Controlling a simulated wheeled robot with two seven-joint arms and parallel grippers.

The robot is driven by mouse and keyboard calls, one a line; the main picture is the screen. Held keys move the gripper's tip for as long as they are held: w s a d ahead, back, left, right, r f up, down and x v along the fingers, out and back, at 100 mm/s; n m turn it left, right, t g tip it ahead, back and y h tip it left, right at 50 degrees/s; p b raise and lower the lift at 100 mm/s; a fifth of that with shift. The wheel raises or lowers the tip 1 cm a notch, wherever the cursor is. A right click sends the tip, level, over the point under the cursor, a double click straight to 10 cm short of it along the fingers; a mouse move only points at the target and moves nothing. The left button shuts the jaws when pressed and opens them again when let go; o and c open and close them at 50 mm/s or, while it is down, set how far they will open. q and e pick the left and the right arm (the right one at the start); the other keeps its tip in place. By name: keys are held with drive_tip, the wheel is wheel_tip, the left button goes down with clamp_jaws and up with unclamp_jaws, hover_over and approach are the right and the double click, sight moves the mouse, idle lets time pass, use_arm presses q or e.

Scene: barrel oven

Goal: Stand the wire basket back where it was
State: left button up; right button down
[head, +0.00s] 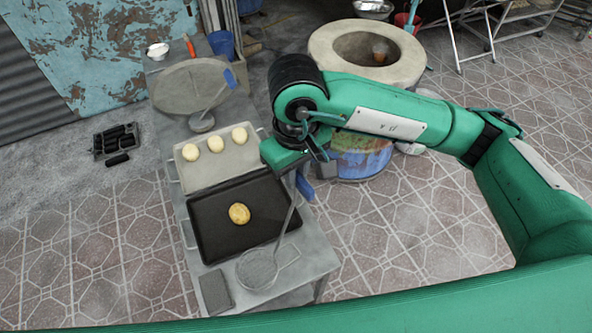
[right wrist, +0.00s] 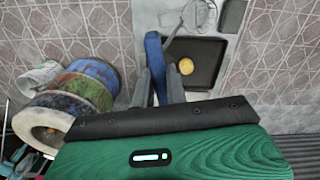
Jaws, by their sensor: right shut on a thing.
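The wire basket (head: 257,268) is a round mesh scoop on a long thin rod with a blue handle (head: 305,188). My right gripper (head: 306,172) is shut on the blue handle above the table's right edge. The rod slants down to the mesh, which is over the table's near end, in front of the dark tray. I cannot tell whether the mesh touches the table. In the right wrist view the blue handle (right wrist: 153,55) stands between the fingers and the mesh (right wrist: 197,14) shows at the top. My left gripper is not in view.
The table (head: 318,258) carries a dark tray (head: 215,245) with one yellow piece, a pale tray (head: 207,172) with several more, a round board (head: 185,88) and another blue-handled tool (head: 230,79). A dark block (head: 215,292) lies near the mesh. A round barrel oven (head: 325,48) stands behind my right arm.

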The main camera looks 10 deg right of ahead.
drive_tip(key=shift+f+b, duration=0.25)
drive_tip(key=shift+b, duration=0.25)
idle(0.5)
drive_tip(key=c, duration=1)
unclamp_jaws()
drive_tip(key=shift+r+p, duration=1)
drive_tip(key=shift+r, duration=3.5)
